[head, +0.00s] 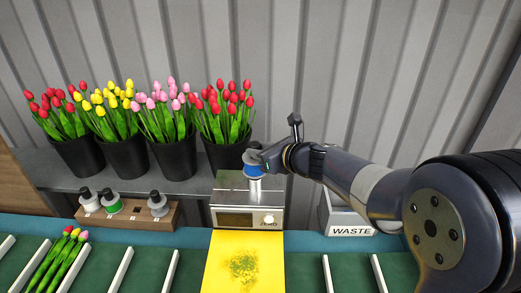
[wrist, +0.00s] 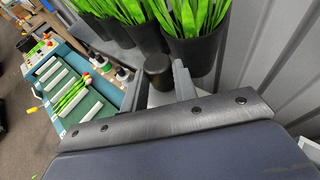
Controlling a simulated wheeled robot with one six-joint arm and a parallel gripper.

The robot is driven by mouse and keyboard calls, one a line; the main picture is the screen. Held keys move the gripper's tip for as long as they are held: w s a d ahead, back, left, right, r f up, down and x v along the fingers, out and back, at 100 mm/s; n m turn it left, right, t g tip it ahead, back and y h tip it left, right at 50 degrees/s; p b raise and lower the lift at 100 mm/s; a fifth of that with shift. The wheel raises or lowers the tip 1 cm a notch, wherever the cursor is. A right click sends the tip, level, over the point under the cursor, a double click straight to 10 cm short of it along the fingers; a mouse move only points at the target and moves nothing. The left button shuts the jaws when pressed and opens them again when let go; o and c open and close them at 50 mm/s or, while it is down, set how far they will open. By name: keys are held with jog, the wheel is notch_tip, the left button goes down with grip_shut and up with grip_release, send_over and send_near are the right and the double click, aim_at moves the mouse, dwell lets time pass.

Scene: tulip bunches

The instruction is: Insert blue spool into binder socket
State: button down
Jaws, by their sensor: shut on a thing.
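The blue spool (head: 264,163) has a dark knob (wrist: 158,72), which shows beside a grey finger in the wrist view. My gripper (head: 268,158) is shut on the blue spool at the top of a silver device (head: 233,196) with a display and a "ZERO" label. A pale post or core shows just under the spool, above the device's top. I cannot tell whether the spool is seated in a socket or held above it. The socket itself is hidden, and the wrist view shows only the knob.
A wooden rack (head: 125,222) with several spools stands left of the device. Black tulip pots (head: 123,157) stand on the shelf behind. A yellow sheet (head: 216,276) lies in front. A WASTE bin (head: 347,222) stands right. White dividers (head: 121,270) and three tulips (head: 62,258) lie front left.

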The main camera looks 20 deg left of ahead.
jog(key=shift+f+b, duration=0.5)
jog(key=shift+f, duration=0.1)
jog(key=c, duration=1)
grip_release()
jog(key=shift+c, duration=0.2)
jog(key=shift+r, duration=0.15)
jog(key=shift+r+p, duration=2.3)
jog(key=shift+r, duration=0.15)
